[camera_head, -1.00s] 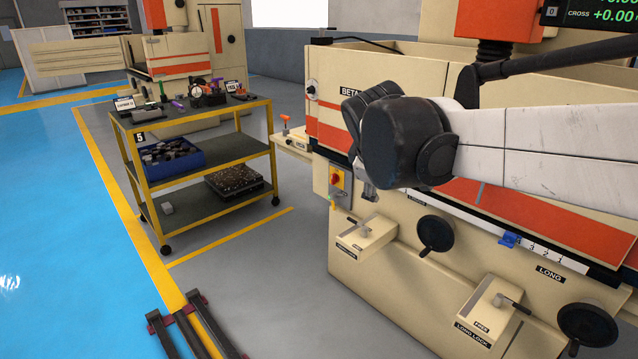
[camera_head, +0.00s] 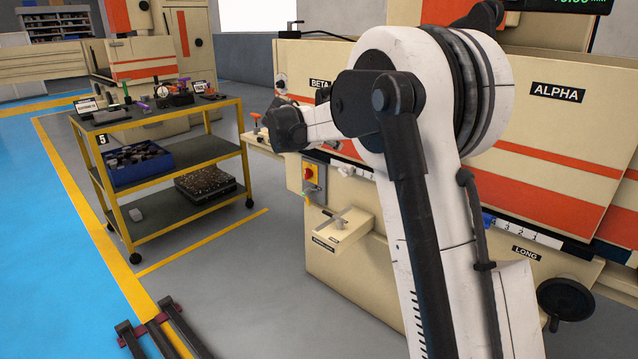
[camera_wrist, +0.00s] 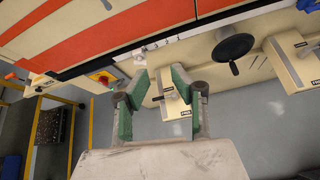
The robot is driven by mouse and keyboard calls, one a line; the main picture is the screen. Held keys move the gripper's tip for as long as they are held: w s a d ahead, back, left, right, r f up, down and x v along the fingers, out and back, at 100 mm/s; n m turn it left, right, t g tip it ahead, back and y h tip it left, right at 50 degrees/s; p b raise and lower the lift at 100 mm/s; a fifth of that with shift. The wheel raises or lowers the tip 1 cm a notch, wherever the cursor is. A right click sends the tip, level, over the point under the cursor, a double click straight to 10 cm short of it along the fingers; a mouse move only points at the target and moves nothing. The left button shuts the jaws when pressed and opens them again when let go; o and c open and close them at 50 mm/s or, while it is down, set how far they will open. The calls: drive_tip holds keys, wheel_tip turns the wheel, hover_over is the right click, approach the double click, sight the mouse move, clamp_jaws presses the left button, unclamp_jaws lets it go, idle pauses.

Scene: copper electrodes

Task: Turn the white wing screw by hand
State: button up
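My gripper (camera_wrist: 159,74) is open and empty in the wrist view. Its two green-padded fingers stand wide apart, with machine front and grey floor showing between them. A small white part (camera_wrist: 139,57) sits on the machine's rail edge beyond the left fingertip, apart from the gripper. It looks like the white wing screw, but is too small to make out its wings. In the head view a small white part (camera_head: 347,170) also shows on the rail below the BETA label, right of my wrist. My gripper's fingers are hidden in the head view.
The cream machine (camera_head: 545,130) fills the right side. A red-and-yellow switch (camera_head: 309,173), a lock box with lever (camera_head: 336,228) and a black handwheel (camera_wrist: 233,46) stick out from its front. A tool cart (camera_head: 175,118) stands left. Floor between cart and machine is clear.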

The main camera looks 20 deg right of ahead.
drive_tip(key=w+d+f+n+h+b, duration=0.25)
drive_tip(key=w+f+n, duration=0.25)
drive_tip(key=w+f, duration=0.45)
drive_tip(key=n+h+b, duration=0.2)
drive_tip(key=n+h, duration=0.1)
drive_tip(key=n, duration=0.3)
approach(341, 173)
drive_tip(key=shift+x, duration=4)
drive_tip(key=shift+w+d, duration=0.1)
drive_tip(key=shift+d, duration=0.3)
clamp_jaws()
